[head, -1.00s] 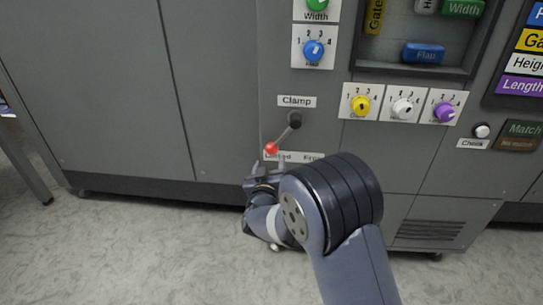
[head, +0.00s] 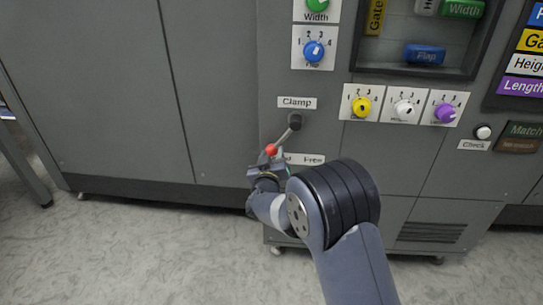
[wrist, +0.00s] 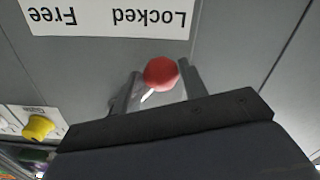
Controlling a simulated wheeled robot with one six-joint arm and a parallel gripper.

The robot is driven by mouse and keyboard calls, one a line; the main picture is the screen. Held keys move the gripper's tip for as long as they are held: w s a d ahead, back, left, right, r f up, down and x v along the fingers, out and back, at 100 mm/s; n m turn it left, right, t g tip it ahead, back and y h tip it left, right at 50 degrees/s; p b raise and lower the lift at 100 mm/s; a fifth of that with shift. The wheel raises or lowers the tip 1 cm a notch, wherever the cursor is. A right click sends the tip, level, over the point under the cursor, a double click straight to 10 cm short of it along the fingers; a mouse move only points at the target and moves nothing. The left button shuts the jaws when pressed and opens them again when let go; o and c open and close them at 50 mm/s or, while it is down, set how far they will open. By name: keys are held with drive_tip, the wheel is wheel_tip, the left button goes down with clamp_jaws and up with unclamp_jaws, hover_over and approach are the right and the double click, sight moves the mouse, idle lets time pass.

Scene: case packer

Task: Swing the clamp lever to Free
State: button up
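The clamp lever (head: 285,138) hangs from a dark pivot under the "Clamp" label and slants down to the left, toward the Locked end of its label. Its red ball knob (head: 271,150) also shows in the wrist view (wrist: 162,73). My gripper (head: 266,161) is at the knob, just below it in the head view. In the wrist view my gripper's two fingers (wrist: 161,82) stand apart, one on each side of the knob, and do not look closed on it. The Locked/Free label (head: 312,160) is partly hidden by my gripper in the head view.
A row of yellow, white and purple dials (head: 403,108) sits right of the lever, with a blue dial (head: 314,51) above. The Check button (head: 483,132) is farther right. The plain cabinet panel (head: 215,110) left of the lever is clear.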

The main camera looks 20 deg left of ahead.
clamp_jaws()
drive_tip(key=shift+d, duration=0.1)
drive_tip(key=d+n+p, duration=0.1)
drive_tip(key=d+n, duration=0.2)
drive_tip(key=w+d+n, duration=0.1)
drive_tip(key=d+n, duration=0.2)
drive_tip(key=n, duration=0.1)
drive_tip(key=w+d+f+n+p, duration=0.1)
drive_tip(key=d+n, duration=0.2)
drive_tip(key=shift+w+d+p, duration=0.2)
drive_tip(key=shift+d+p, duration=0.15)
drive_tip(key=shift+w+d+r+n+p, duration=0.1)
drive_tip(key=shift+d+r+n, duration=0.15)
drive_tip(key=shift+d+n, duration=0.35)
drive_tip(key=shift+w+d+r+n+p, duration=0.2)
drive_tip(key=shift+d+n, duration=0.25)
drive_tip(key=shift+n, duration=0.35)
drive_tip(key=shift+w+d+r+n, duration=0.1)
drive_tip(key=shift+d+r+n, duration=0.2)
drive_tip(key=shift+d+n, duration=0.3)
drive_tip(key=shift+a, duration=0.1)
drive_tip(key=shift+o, duration=1)
unclamp_jaws()
drive_tip(key=shift+a, duration=0.1)
drive_tip(key=shift+o, duration=1.3)
drive_tip(key=shift+f, duration=0.1)
